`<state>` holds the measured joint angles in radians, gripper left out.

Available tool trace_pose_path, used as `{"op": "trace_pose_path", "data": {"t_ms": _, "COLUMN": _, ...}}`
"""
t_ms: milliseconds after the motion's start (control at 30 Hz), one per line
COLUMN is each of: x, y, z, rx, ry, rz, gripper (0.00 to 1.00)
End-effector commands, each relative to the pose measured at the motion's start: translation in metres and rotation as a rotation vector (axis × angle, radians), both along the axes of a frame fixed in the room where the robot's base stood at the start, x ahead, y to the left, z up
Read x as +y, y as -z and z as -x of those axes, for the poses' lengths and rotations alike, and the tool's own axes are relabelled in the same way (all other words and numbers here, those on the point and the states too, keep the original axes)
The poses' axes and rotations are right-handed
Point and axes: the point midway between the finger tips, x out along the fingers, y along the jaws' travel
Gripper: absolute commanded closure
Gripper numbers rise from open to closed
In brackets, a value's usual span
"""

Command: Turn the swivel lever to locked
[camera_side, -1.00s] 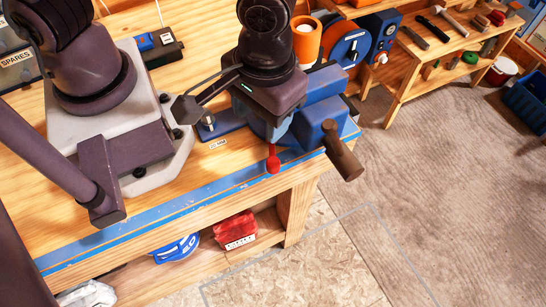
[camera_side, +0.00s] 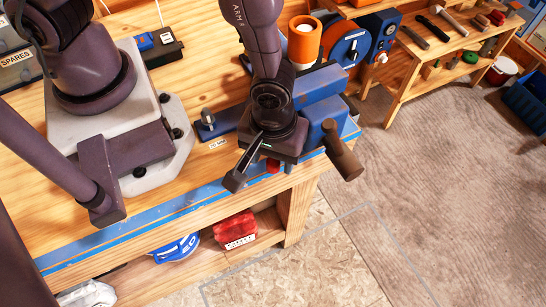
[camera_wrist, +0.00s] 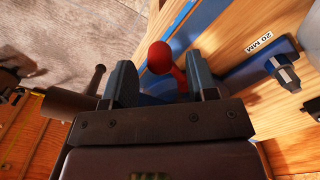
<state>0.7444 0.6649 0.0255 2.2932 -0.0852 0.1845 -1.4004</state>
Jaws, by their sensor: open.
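The red swivel lever (camera_side: 273,167) belongs to the blue vise (camera_side: 320,84) at the bench's front corner. In the side view my gripper covers all but a small red part of it. In the wrist view the lever's round red knob (camera_wrist: 160,57) shows between the two fingers of my gripper (camera_wrist: 160,72), with its stem running down to the right. My gripper is open, one finger on each side of the lever. The stem is close to the right finger; I cannot tell whether they touch. In the side view my gripper (camera_side: 262,170) is low over the front edge.
The vise's brown handle (camera_side: 345,155) sticks out to the right of my gripper. A bolt (camera_side: 207,118) stands on the blue base plate, near a "20 MM" label (camera_side: 217,144). An orange cup-like holder (camera_side: 304,42) is behind the vise. The floor in front is clear.

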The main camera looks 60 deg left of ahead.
Motion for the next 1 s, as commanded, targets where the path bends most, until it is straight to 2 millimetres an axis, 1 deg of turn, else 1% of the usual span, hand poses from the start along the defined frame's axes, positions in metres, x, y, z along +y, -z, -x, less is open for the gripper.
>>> {"op": "trace_pose_path", "data": {"t_ms": 33, "x": 0.0, "y": 0.006, "z": 0.0, "rx": 0.002, "ry": 0.001, "rz": -0.002, "gripper": 0.47}}
{"op": "trace_pose_path", "data": {"t_ms": 100, "x": 0.0, "y": 0.013, "z": 0.0, "rx": 0.001, "ry": 0.001, "rz": -0.001, "gripper": 0.47}}
{"op": "trace_pose_path", "data": {"t_ms": 200, "x": 0.0, "y": 0.018, "z": 0.0, "rx": 0.001, "ry": 0.001, "rz": 0.0, "gripper": 0.47}}
{"op": "trace_pose_path", "data": {"t_ms": 533, "x": 0.0, "y": 0.02, "z": 0.0, "rx": -0.001, "ry": 0.001, "rz": 0.001, "gripper": 0.47}}
{"op": "trace_pose_path", "data": {"t_ms": 567, "x": 0.0, "y": 0.02, "z": 0.0, "rx": -0.001, "ry": 0.001, "rz": 0.001, "gripper": 0.54}}
{"op": "trace_pose_path", "data": {"t_ms": 600, "x": 0.0, "y": 0.02, "z": 0.0, "rx": -0.001, "ry": 0.001, "rz": 0.001, "gripper": 0.63}}
{"op": "trace_pose_path", "data": {"t_ms": 667, "x": 0.0, "y": 0.02, "z": 0.0, "rx": -0.001, "ry": 0.001, "rz": 0.001, "gripper": 0.77}}
{"op": "trace_pose_path", "data": {"t_ms": 700, "x": 0.0, "y": 0.02, "z": 0.0, "rx": -0.001, "ry": 0.001, "rz": 0.001, "gripper": 0.86}}
{"op": "trace_pose_path", "data": {"t_ms": 767, "x": 0.0, "y": 0.02, "z": 0.0, "rx": -0.001, "ry": 0.001, "rz": 0.001, "gripper": 1.0}}
{"op": "trace_pose_path", "data": {"t_ms": 1000, "x": 0.0, "y": 0.02, "z": -0.001, "rx": -0.003, "ry": 0.008, "rz": 0.002, "gripper": 1.0}}
